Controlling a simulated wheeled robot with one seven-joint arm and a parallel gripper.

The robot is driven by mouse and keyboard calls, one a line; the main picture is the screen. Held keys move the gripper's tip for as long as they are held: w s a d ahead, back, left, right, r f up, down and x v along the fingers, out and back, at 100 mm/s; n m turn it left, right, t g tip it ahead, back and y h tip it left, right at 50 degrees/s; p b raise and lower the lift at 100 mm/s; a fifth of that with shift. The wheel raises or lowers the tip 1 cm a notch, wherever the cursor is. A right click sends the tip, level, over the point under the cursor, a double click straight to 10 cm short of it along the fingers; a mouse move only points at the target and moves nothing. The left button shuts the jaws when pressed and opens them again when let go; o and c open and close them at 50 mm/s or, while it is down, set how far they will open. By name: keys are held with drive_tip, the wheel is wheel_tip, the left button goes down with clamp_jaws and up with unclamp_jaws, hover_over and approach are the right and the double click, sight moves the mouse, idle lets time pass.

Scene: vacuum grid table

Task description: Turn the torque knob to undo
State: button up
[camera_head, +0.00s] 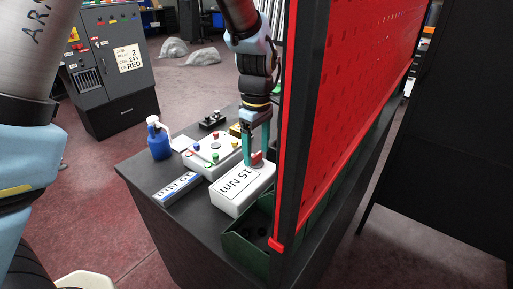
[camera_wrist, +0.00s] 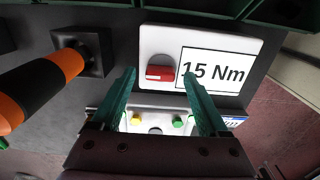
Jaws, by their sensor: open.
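The torque knob is a small red block, seen in the wrist view (camera_wrist: 160,73) on a white box labelled "15 Nm" (camera_wrist: 152,38). In the head view the knob (camera_head: 256,160) sits on top of the same white box (camera_head: 232,203), on the dark table. My gripper (camera_head: 257,155) points down over the knob. In the wrist view its two teal fingers (camera_wrist: 160,75) are apart, one to each side of the knob. I cannot tell whether either finger touches it. The knob's long side runs roughly across the picture in the wrist view.
A white panel with coloured buttons (camera_head: 205,150), a blue bottle (camera_head: 158,140) and a small labelled box (camera_head: 176,189) stand left of the knob box. A red pegboard (camera_head: 345,90) rises close on the right, with green bins (camera_head: 240,250) below. An orange-and-black handle (camera_wrist: 40,88) lies nearby.

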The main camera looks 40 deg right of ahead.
drive_tip(key=shift+f, duration=0.5)
clamp_jaws()
idle(0.3)
